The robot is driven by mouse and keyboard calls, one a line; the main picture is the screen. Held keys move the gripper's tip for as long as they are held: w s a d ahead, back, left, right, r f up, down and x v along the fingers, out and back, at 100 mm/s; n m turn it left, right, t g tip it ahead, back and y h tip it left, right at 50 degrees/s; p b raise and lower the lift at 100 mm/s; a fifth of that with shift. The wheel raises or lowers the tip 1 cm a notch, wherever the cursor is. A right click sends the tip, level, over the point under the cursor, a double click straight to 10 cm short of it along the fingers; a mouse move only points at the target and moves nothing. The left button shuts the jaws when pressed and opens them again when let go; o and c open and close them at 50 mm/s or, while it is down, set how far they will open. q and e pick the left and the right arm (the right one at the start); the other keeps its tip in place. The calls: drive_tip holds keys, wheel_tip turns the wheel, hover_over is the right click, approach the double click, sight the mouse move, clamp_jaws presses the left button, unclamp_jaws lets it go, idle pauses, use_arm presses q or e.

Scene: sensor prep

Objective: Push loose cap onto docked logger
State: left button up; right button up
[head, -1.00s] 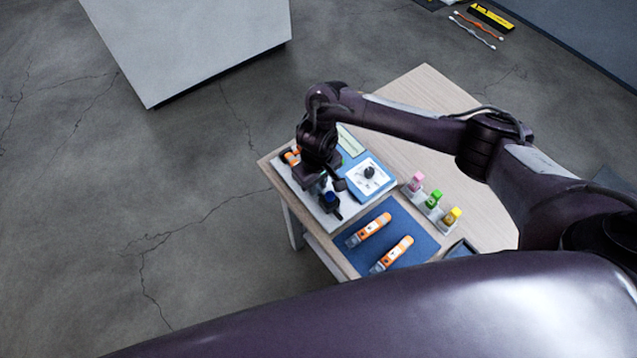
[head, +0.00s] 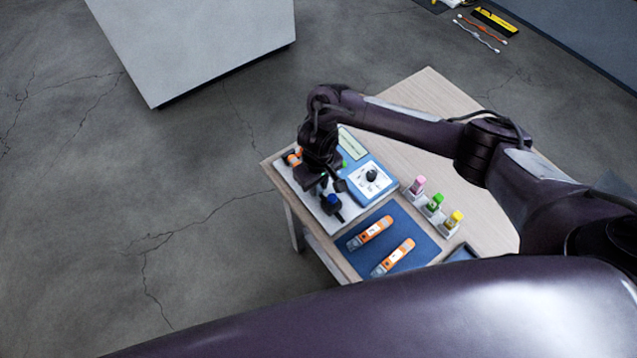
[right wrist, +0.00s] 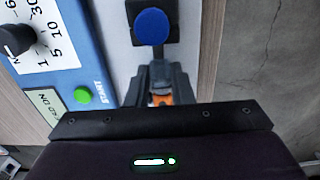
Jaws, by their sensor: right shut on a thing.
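My right gripper (head: 323,184) points down over the white board at the left end of the table. In the right wrist view, its fingers (right wrist: 160,75) are closed around a small orange piece (right wrist: 160,99), mostly hidden by the gripper; I cannot tell whether it is the cap or part of a logger. A round blue knob (head: 333,201) on a black base stands just past the fingertips, also in the right wrist view (right wrist: 151,26). Another orange-and-black thing (head: 292,157) shows behind my wrist. Two orange-and-white loggers (head: 370,233) lie on the blue mat (head: 411,222). My left gripper is out of view.
A blue control box (head: 361,190) with a black dial (head: 371,175) and a green START button (right wrist: 82,95) stands beside the gripper. Pink, green and yellow-capped bottles (head: 435,200) stand in holders to the right. The table's far right is bare.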

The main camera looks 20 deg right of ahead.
drive_tip(key=shift+w+a, duration=0.1)
drive_tip(key=shift+w, duration=0.2)
idle(0.6)
drive_tip(key=o, duration=0.9)
drive_tip(key=shift+o, duration=0.3)
drive_tip(key=shift+o, duration=0.9)
drive_tip(key=shift+r+p, duration=0.6)
drive_tip(key=shift+p, duration=0.35)
wheel_tip(320, 180, up, 6)
drive_tip(key=p, duration=0.7)
drive_tip(key=shift+p, duration=0.35)
